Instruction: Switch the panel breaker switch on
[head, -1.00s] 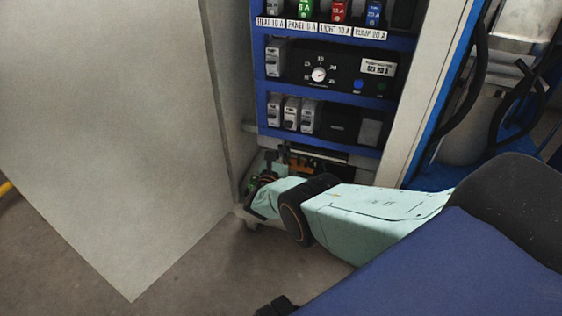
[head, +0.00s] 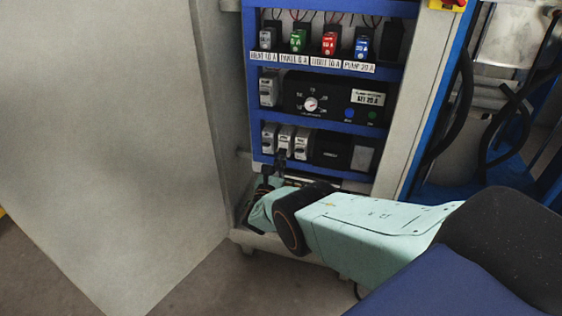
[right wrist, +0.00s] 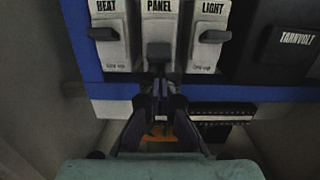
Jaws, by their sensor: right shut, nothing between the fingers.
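The panel breaker switch (right wrist: 158,35) is a grey block marked PANEL in the right wrist view, between the HEAT breaker (right wrist: 108,45) and the LIGHT breaker (right wrist: 207,45). Its dark lever sits lower than the levers of the other two. In the head view it is the middle breaker (head: 286,138) of the bottom row. My right gripper (right wrist: 160,84) is shut and empty, with its tips just below the PANEL lever. I cannot tell whether they touch it. In the head view the right gripper (head: 279,160) is at the bottom row's lower edge. My left gripper is not in view.
A blue-framed cabinet (head: 320,72) holds colored fuses and a dial panel (head: 335,98) above the breakers. A large pale door panel (head: 115,140) stands open on the left. Dark hoses (head: 457,110) hang at the right.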

